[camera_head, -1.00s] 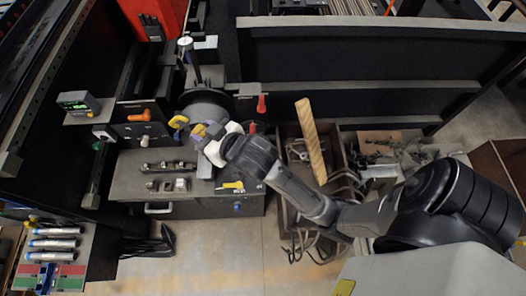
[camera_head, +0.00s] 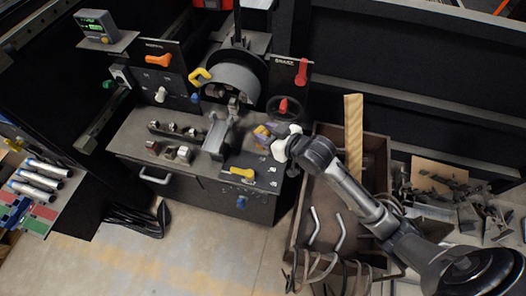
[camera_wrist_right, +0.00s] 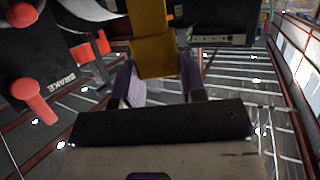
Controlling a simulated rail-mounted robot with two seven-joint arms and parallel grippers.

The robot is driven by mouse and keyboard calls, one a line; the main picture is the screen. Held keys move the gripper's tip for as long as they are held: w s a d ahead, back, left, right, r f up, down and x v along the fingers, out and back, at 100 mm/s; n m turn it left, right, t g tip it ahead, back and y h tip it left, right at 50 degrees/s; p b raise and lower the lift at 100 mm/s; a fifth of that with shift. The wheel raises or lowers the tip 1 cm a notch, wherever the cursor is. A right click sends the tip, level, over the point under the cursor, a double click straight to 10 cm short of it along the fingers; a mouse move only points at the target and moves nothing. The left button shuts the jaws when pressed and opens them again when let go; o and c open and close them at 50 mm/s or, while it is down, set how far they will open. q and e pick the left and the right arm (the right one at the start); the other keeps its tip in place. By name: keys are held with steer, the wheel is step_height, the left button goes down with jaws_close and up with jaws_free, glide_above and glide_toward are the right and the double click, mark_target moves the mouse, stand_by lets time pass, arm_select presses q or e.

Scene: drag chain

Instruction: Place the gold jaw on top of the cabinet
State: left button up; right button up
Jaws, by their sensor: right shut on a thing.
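The gold jaw (camera_wrist_right: 156,55) is a yellow-gold block between the purple-tipped fingers of my right gripper (camera_wrist_right: 160,88) in the right wrist view. In the head view my right gripper (camera_head: 268,134) is shut on it, with only a little gold showing. The gripper is to the right of the lathe chuck (camera_head: 228,85), by the right end of the cabinet. The cabinet (camera_head: 135,135) has a grey top and a front handle. Whether the jaw touches anything below is hard to tell. My left gripper is not in view.
Small metal parts (camera_head: 182,154) and a dark rail (camera_head: 172,130) sit on the cabinet top. A red brake lever (camera_head: 301,72) and a handwheel (camera_head: 284,108) are near the gripper.

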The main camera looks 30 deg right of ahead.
steer(key=w+d+f+b, duration=0.1)
steer(key=d+f+b, duration=0.2)
steer(key=f+b, duration=0.4)
steer(key=w+d+f+b, duration=0.1)
steer(key=d+f+b, duration=0.2)
steer(key=f+b, duration=0.45)
steer(key=shift+n+y, duration=0.3)
steer(key=shift+y, duration=0.1)
steer(key=w+d+f+b, duration=0.1)
steer(key=w+f+b, duration=0.1)
steer(key=w+f, duration=0.1)
steer(key=w+d+f+b, duration=0.2)
steer(key=w+f, duration=0.2)
steer(key=f, duration=0.1)
steer(key=w+d+f+b, duration=0.2)
steer(key=w+f+b, duration=0.1)
steer(key=f, duration=0.2)
steer(key=shift+w+d+f, duration=0.1)
steer(key=shift+w+d, duration=0.05)
steer(key=shift+f, duration=0.1)
steer(key=shift+f, duration=0.1)
steer(key=o, duration=1.2)
steer(key=shift+f, duration=0.1)
steer(key=shift+c, duration=0.2)
